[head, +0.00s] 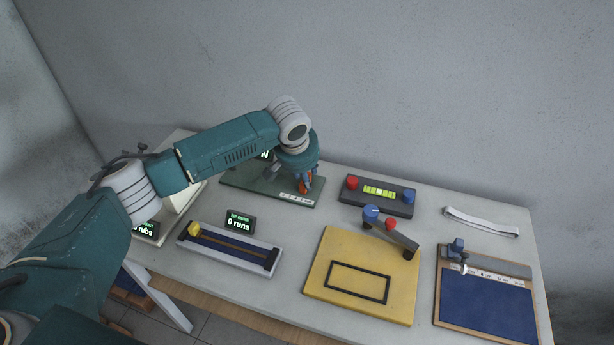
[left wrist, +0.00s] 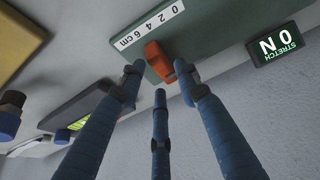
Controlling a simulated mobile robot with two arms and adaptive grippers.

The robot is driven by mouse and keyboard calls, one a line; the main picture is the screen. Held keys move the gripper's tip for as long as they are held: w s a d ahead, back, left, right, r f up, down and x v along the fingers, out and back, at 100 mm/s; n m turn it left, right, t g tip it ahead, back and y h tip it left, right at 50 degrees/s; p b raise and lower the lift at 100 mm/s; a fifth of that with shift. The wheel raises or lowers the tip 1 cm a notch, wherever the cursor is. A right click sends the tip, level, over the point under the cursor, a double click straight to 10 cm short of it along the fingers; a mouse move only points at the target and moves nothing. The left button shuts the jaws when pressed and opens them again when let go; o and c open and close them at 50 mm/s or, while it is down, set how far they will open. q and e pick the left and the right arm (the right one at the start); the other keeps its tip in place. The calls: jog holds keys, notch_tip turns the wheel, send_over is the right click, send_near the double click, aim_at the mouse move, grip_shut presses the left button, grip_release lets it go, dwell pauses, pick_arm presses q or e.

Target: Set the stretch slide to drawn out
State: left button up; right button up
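The orange stretch slide (left wrist: 157,58) sits on a dark green board beside a white scale strip (left wrist: 152,24) marked 0 2 4 6 cm. In the head view the slide (head: 306,182) is near the board's right end, partly hidden by my left gripper (head: 303,176). In the left wrist view my left gripper (left wrist: 160,78) has its blue fingers spread, with the slide just beyond and between the tips. Contact cannot be told. A small display (left wrist: 274,45) marked STRETCH shows the letters N and O. My right gripper is in no view.
A dark panel with red and blue buttons (head: 379,207) stands right of the board. A yellow plate (head: 345,308) with a lever is in front right. A yellow-knobbed slider tray (head: 225,260) is in front left. A wall stands behind.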

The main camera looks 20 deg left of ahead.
pick_arm(q)
jog(key=shift+x, duration=1.4)
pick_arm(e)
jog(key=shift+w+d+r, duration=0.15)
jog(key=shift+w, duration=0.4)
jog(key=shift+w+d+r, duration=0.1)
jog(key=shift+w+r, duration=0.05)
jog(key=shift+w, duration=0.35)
pick_arm(q)
grip_shut()
jog(key=d+p, duration=0.2)
jog(key=d, duration=0.3)
jog(key=shift+s+d+r+p, duration=0.1)
jog(key=shift+d+p, duration=0.25)
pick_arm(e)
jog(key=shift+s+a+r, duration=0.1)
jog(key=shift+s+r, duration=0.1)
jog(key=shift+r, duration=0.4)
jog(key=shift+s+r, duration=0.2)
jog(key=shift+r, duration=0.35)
pick_arm(q)
grip_release()
jog(key=shift+a, duration=0.1)
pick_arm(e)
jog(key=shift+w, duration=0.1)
